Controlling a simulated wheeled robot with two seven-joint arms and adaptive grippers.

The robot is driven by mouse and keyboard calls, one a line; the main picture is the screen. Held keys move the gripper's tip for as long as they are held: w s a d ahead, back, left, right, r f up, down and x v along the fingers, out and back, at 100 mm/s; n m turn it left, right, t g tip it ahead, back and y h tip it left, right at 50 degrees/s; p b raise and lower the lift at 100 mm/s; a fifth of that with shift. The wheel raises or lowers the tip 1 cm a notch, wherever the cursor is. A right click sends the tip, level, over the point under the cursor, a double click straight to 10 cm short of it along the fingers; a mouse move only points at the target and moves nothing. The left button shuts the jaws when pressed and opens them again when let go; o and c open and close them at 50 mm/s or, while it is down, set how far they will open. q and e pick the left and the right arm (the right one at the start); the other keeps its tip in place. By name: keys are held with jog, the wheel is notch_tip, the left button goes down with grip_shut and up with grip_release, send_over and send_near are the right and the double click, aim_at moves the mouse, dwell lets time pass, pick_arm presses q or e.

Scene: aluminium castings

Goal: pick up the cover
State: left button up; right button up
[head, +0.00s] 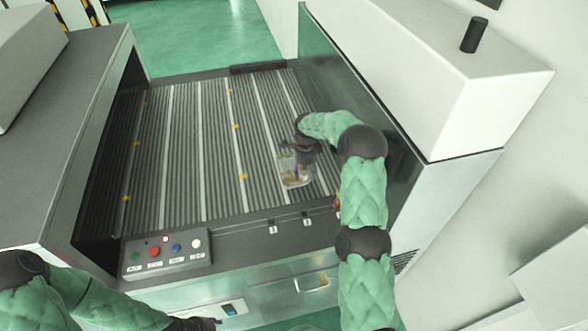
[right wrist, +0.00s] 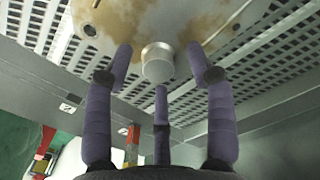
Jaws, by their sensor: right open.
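The cover (head: 298,176) is a small pale metal casting with brownish stains, lying on the slatted bed (head: 190,150) near its front right. In the right wrist view the cover (right wrist: 108,18) fills the top, with a round boss (right wrist: 157,62) sticking out from it. My right gripper (head: 297,155) is at the cover and hides part of it. In the right wrist view its fingers are open and spread around the boss, with gaps visible beside it. My left gripper (head: 196,324) is at the bottom edge, partly cut off; its jaws cannot be made out.
A control box (head: 165,254) with coloured buttons stands at the front left of the bed. A grey housing (head: 65,120) borders the bed on the left; a tall white housing (head: 430,70) stands close to my right arm. The rest of the bed looks clear.

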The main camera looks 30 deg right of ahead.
jog(key=shift+f, duration=0.15)
grip_shut()
